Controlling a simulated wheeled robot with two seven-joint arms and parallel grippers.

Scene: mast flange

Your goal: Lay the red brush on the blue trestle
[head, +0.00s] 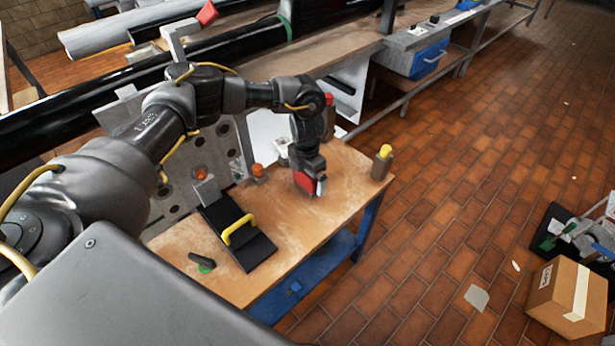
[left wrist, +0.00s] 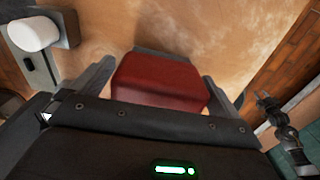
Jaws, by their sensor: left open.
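My left gripper (head: 307,188) is low over the wooden top at the end of my arm in the head view. In the left wrist view its two grey fingers (left wrist: 155,85) stand open on either side of a red block, which looks like the red brush (left wrist: 160,80). Red also shows at the fingers in the head view, where the gripper hides most of the brush. I cannot tell whether the fingers touch it. The blue trestle looks like the wooden-topped table with blue legs (head: 368,218) under the gripper.
A black item with a yellow handle (head: 238,230) lies left of the gripper, near a small green-tipped tool (head: 203,262). A brown bottle with a yellow cap (head: 382,163) stands at the right corner. A cardboard box (head: 568,295) is on the floor. Wood around the gripper's front is clear.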

